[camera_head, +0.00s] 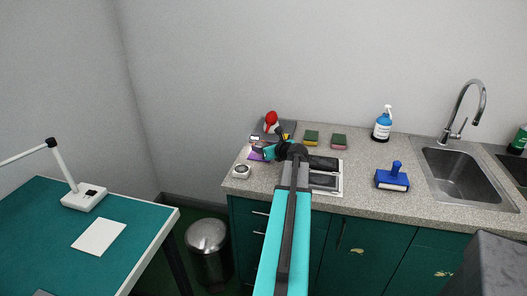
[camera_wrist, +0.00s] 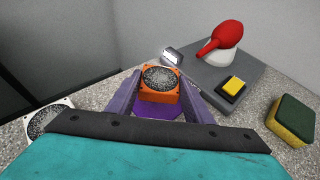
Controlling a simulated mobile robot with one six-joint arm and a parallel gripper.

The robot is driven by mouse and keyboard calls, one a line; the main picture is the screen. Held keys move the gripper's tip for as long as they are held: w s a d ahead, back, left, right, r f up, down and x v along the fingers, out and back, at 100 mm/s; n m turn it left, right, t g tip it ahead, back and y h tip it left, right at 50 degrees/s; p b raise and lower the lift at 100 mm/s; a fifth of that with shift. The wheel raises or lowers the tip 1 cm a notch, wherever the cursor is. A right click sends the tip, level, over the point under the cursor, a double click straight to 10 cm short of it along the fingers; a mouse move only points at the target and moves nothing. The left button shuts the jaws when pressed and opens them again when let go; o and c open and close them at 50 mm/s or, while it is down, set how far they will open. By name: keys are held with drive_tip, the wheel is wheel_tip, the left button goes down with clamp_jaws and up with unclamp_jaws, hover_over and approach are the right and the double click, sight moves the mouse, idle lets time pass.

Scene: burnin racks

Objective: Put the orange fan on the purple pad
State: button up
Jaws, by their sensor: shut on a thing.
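The orange fan (camera_wrist: 160,84), a square orange frame with a dark speckled face, sits between the fingers of my gripper (camera_wrist: 163,92) in the wrist view. My gripper is shut on it. The purple pad (camera_wrist: 158,112) shows just below and in front of the fan in the wrist view; whether the fan touches it I cannot tell. In the head view my gripper (camera_head: 269,152) is over the left back part of the counter, with a bit of the purple pad (camera_head: 255,155) showing beside it. The orange fan is not clearly visible there.
A white fan (camera_wrist: 48,116) lies left of the pad. A green-yellow sponge (camera_wrist: 291,120) lies right. A blue-handled tool (camera_head: 392,180) stands near the sink (camera_head: 465,170).

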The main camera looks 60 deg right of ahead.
drive_tip(key=shift+f, duration=1.05)
drive_tip(key=shift+f, duration=0.1)
drive_tip(key=o, duration=1.1)
drive_tip(key=shift+b+v, duration=0.65)
drive_tip(key=shift+v, duration=5.4)
